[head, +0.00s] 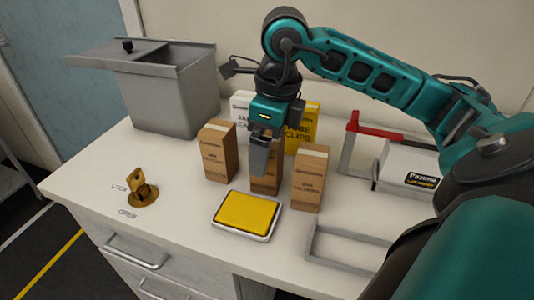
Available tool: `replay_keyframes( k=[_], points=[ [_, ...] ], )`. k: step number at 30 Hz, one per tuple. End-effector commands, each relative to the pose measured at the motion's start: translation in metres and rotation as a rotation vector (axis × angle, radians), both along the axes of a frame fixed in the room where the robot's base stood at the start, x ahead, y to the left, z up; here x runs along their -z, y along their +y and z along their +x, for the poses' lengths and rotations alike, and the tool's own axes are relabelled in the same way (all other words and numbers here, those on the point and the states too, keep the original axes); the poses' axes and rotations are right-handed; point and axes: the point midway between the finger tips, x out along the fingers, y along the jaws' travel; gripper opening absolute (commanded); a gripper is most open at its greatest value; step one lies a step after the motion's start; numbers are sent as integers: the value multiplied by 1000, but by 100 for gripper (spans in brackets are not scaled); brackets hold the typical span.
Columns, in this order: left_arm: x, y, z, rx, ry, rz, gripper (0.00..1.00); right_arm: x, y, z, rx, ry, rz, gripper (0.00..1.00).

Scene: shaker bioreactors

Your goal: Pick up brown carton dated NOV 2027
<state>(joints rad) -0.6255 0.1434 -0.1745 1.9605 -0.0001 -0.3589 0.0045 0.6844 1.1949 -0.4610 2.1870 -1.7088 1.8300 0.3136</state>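Three brown cartons stand upright on the white counter: a left one (216,153), a middle one (265,184) and a right one (308,181). Their printed dates are too small to read, so I cannot tell which one says NOV 2027. My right gripper (259,160) points down at the middle carton and hides much of its top and front. I cannot tell whether its fingers are apart, closed or touching that carton. My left gripper is not in view.
A yellow pad in a pale tray (246,215) lies in front of the cartons. White (241,103) and yellow (302,128) boxes stand behind. A grey lidded bin (174,93) is at back left, a brass-coloured piece (141,187) at front left. A grey frame (343,247) lies right.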

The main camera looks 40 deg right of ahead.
Motion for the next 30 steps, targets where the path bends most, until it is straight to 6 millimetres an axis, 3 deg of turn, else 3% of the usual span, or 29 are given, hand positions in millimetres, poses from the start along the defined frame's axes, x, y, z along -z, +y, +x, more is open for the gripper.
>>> replay_keyframes(
  k=[6,14,30],
  points=[
    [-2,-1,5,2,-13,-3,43,30,2,3,0,3,2,92],
    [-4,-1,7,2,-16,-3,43,33,2,4,0,0,1,92],
    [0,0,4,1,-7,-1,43,33,2,4,0,0,1,42]
  ],
)
